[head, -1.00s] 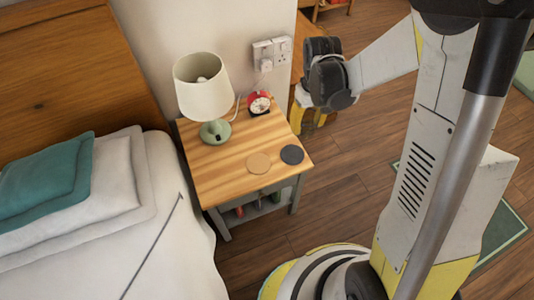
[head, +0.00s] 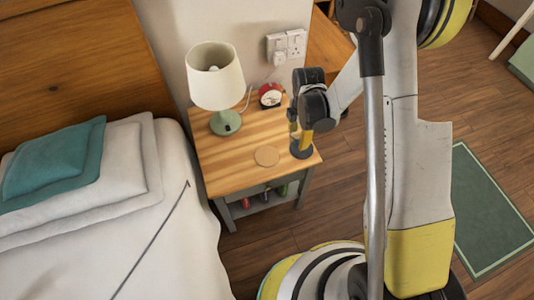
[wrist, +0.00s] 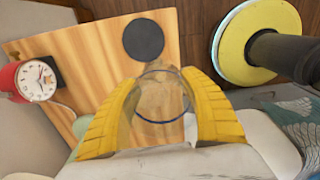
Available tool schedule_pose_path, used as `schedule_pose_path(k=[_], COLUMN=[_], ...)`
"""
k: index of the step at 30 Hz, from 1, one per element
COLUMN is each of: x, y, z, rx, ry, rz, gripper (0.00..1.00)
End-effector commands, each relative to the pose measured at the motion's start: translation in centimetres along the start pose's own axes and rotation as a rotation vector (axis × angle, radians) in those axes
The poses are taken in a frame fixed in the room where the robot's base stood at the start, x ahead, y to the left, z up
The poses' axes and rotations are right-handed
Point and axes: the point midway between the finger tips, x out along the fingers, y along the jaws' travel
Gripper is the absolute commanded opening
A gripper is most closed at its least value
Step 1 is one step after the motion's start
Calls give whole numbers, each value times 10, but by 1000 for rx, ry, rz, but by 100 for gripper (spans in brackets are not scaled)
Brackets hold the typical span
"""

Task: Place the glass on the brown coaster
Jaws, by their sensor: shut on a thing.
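The clear glass with a blue ring (wrist: 162,112) is between the yellow fingers of my gripper (wrist: 160,84) in the wrist view. The fingers are shut on its sides. In the head view my gripper (head: 304,143) is over the right part of the bedside table (head: 222,176), and I cannot make out the glass there. The brown coaster (head: 266,156) lies bare on the table top, left of my gripper. In the wrist view a tan patch shows through the glass, but I cannot tell the coaster's edge.
A dark coaster (wrist: 143,39) lies right of the brown one in the head view, partly behind my gripper. A green-based lamp (head: 226,122) and red alarm clock (head: 270,95) stand at the table's back. The bed (head: 165,200) is close on the left.

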Motion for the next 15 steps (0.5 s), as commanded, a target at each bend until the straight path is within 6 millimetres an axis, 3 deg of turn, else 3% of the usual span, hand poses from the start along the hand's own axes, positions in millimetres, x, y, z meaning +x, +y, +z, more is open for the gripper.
schedule_pose_path(k=[9, 15], x=[51, 63], y=[36, 49], z=[-68, -90], rx=[-4, -1], ry=[0, 0], rz=[0, 0], gripper=[17, 17])
